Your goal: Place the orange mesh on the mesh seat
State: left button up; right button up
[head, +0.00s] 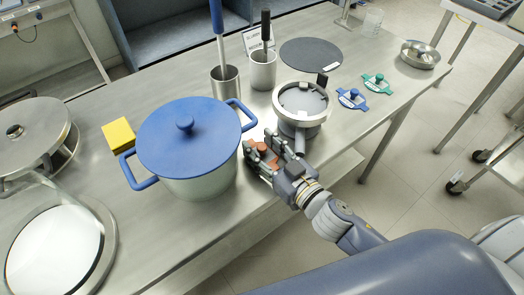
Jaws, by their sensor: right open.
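The orange mesh (267,146) shows only as small orange-red patches at the fingers of my right gripper (260,150). The gripper is open around or just above it, between the blue-lidded pot and the table's front edge. The fingers hide most of the mesh, and I cannot tell whether they touch it. A round metal vessel (303,118) with a wide rim and a pale grey inside stands just right of the gripper. It may be the mesh seat, but I cannot tell for sure. My left gripper is not in view.
A large pot with a blue lid (185,140) stands close left of the gripper. A blue mesh piece (352,99) and a green one (377,84) lie to the right. Metal cups with tools, a dark disc (310,56) and a yellow block (119,135) stand farther off.

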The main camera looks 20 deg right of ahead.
grip_shut()
jog(key=shift+r, duration=0.1)
